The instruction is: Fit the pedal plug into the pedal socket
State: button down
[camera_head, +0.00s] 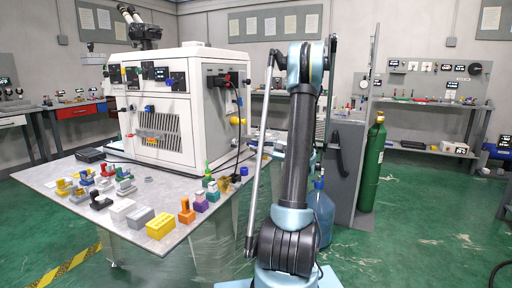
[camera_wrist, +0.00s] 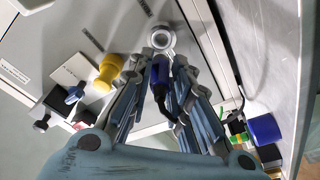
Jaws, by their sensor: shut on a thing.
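The pedal plug (camera_wrist: 159,72) is a dark blue cylinder with a dark cable at its near end, in the wrist view. My gripper (camera_wrist: 164,68) is shut on it, with one finger on each side. A round grey-white ring on the machine's panel, which looks like the pedal socket (camera_wrist: 162,38), lies just beyond the plug's far end. The plug points toward the ring; whether its tip touches or enters it I cannot tell. In the head view my arm stands upright in front, and I cannot make out the gripper, plug or socket.
The white machine (camera_head: 157,112) stands on a table (camera_head: 120,232) with several coloured blocks at its front. A green gas cylinder (camera_head: 372,165) stands at right.

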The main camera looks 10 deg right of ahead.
jog(key=shift+d, duration=0.15)
jog(key=shift+w+d+f+m, duration=0.1)
jog(key=shift+m, duration=0.4)
jog(key=shift+f+x, duration=0.1)
jog(key=shift+x, duration=1.1)
jog(key=shift+f+x, duration=0.15)
jog(key=shift+x, duration=1)
jog(key=shift+w+a, duration=0.65)
jog(key=shift+w, duration=0.05)
jog(key=c, duration=1.4)
grip_release()
jog(key=shift+d, duration=0.1)
